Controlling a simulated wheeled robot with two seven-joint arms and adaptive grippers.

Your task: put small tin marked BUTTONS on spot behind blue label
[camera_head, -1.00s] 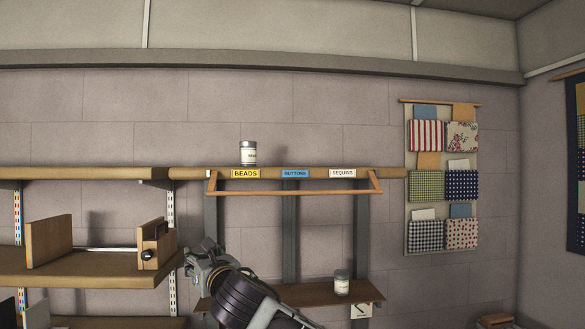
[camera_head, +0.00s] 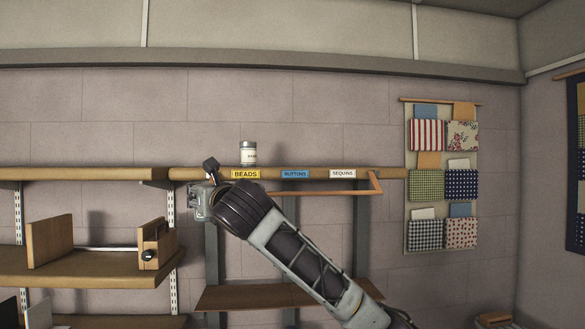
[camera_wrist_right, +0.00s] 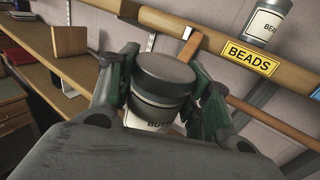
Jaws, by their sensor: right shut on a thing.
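In the wrist view my right gripper (camera_wrist_right: 172,82) is shut on a small tin (camera_wrist_right: 162,88) with a grey lid and a white label. The label's visible letters begin "BUT"; the rest is hidden. In the head view my right gripper (camera_head: 206,192) is at the left end of the narrow top shelf, left of the yellow BEADS label; I cannot clearly make out the held tin there. The blue BUTTONS label (camera_head: 295,174) is on the shelf's front edge, between BEADS and SEQUINS. No object shows behind it. My left gripper is not in view.
A BEADS tin (camera_head: 248,154) stands behind the yellow label (camera_head: 245,174). The shelf behind the white SEQUINS label (camera_head: 342,174) looks empty. A wooden rail (camera_head: 330,192) runs just below the labels. A lower shelf (camera_head: 245,297) is partly hidden by my right arm.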

